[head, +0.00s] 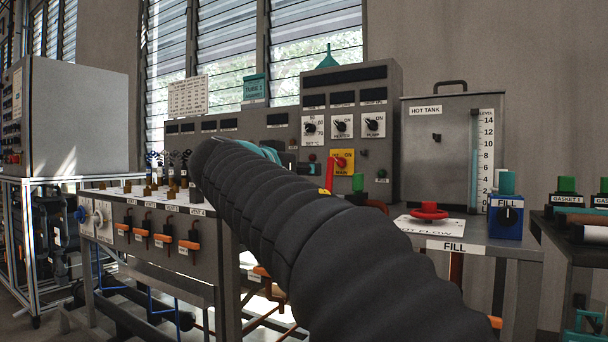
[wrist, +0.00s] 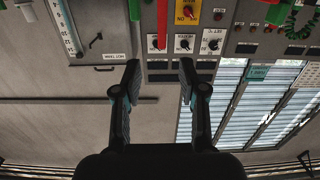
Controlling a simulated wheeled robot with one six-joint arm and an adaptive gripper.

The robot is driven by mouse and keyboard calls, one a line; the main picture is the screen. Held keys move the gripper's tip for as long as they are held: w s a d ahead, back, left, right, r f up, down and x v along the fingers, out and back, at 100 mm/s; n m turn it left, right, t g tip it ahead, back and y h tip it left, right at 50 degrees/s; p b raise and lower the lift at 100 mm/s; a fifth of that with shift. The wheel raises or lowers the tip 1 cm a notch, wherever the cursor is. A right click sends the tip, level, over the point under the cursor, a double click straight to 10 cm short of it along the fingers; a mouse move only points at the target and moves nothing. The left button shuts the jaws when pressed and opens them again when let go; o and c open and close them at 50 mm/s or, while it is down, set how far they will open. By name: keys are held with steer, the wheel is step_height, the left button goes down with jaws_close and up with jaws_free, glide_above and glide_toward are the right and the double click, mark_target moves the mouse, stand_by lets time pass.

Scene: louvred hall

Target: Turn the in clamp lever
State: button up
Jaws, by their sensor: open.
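No lever can be read as the in clamp lever in either view. Another orange handle (head: 262,271) shows partly beside my arm. A red upright lever (head: 329,173) stands before the yellow main switch; a red bar (wrist: 162,22) also shows in the wrist view. My gripper (wrist: 160,70) is open, with nothing between its fingers. In the head view my black-sleeved arm hides most of the gripper and part of the bench.
A control panel (head: 384,165) with dials and a hot tank (head: 450,150) stand behind. A red hot flow handwheel (head: 429,211) and a blue fill box (head: 506,217) are at right. A grey cabinet (head: 75,115) stands at left. The wrist view is upside down.

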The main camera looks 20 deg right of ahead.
mark_target(329, 162)
steer(key=shift+m+h, duration=0.3)
steer(key=x, duration=0.4)
steer(key=r+p+x, duration=0.1)
steer(key=x, duration=0.4)
steer(key=p+x, duration=0.1)
steer(key=x, duration=0.4)
steer(key=shift+w+a+r, duration=0.2)
steer(key=shift+w, duration=0.05)
jaws_close()
